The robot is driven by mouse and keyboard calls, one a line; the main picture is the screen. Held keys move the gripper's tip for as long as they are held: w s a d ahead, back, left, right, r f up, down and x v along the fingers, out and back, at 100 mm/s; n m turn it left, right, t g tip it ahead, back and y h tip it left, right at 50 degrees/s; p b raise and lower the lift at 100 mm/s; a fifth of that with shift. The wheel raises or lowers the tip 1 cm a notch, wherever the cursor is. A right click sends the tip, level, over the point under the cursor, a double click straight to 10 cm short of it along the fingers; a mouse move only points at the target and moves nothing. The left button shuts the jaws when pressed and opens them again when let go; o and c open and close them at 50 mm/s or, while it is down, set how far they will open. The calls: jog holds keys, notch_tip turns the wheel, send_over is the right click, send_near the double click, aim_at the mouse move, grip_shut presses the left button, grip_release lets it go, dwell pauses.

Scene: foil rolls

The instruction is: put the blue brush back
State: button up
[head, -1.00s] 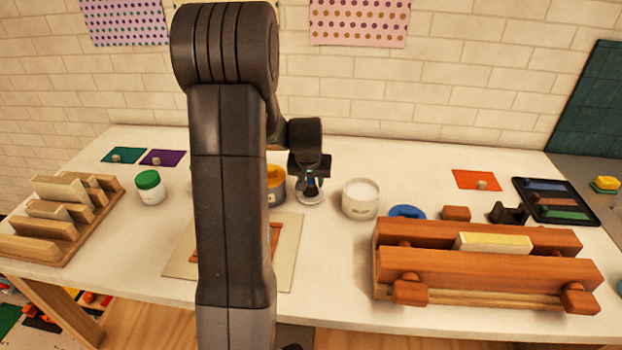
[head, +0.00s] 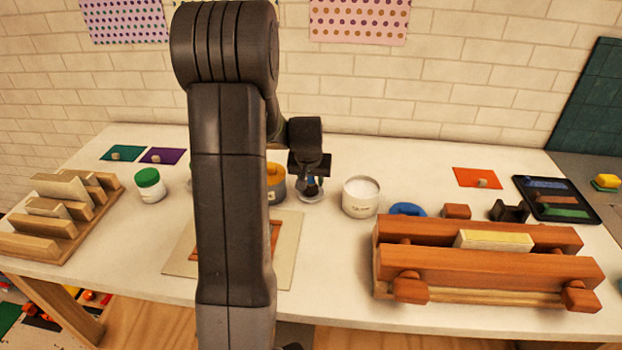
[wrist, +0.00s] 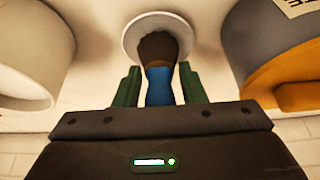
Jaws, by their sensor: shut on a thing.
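The blue brush (wrist: 158,85) is between the two green fingers of my gripper (wrist: 157,88), bristles toward a small round white dish or stand (wrist: 135,30) on the table. My gripper is shut on the brush's blue part. In the head view my gripper (head: 311,180) points down over the round stand (head: 311,195), between the orange-topped jar and the white tub. The brush's dark bristles (head: 311,190) show just above or at the stand. Whether they touch it I cannot tell.
A grey jar with orange (head: 276,184) stands close on the left, a white tub (head: 360,196) close on the right. A blue ring-like item (head: 407,209) and a wooden press (head: 480,272) are further right. A green-lidded jar (head: 149,185) stands left.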

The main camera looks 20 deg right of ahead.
jog(key=shift+f, duration=0.35)
dwell(0.4)
jog(key=o, duration=1.5)
jog(key=shift+o, duration=0.2)
jog(key=shift+r+p, duration=2.6)
jog(key=shift+r, duration=1.9)
jog(key=shift+f, duration=0.15)
